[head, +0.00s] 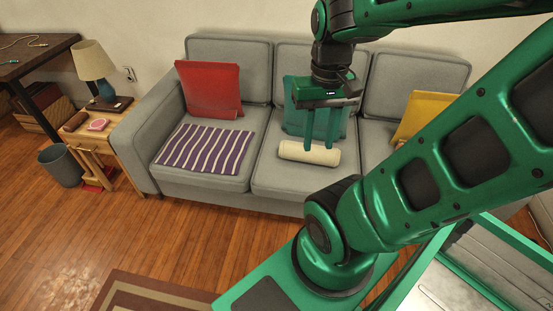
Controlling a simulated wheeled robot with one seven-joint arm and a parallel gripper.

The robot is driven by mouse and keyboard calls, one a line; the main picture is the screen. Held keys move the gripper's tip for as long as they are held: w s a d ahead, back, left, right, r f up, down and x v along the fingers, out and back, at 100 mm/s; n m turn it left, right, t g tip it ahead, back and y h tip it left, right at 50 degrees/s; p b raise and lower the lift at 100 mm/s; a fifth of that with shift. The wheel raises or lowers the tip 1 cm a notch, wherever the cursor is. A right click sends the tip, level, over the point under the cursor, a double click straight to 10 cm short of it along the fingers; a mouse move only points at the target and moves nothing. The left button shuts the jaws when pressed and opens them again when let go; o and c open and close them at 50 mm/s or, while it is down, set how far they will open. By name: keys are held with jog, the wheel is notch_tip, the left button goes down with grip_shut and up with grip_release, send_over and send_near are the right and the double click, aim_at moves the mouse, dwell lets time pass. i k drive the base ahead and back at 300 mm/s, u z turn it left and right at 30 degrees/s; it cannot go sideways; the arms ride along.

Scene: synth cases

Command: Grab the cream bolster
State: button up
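The cream bolster (295,152) lies flat across the middle seat of the grey sofa (225,178), near its front. My gripper (320,146) points down over the bolster's right half, in front of the teal cushion. Its two green fingers are spread apart with a gap between them. The bolster's left end is in plain view.
A teal cushion (294,119) leans behind the bolster. A red cushion (210,90), a yellow cushion (422,112) and a striped purple cloth (204,149) are also on the sofa. A side table (122,122) with a lamp (93,62) stands left. The wooden floor in front is mostly clear.

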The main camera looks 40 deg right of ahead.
aim_at(289, 150)
jog(key=u, duration=1.05)
jog(key=i, duration=0.85)
jog(key=z, duration=2.75)
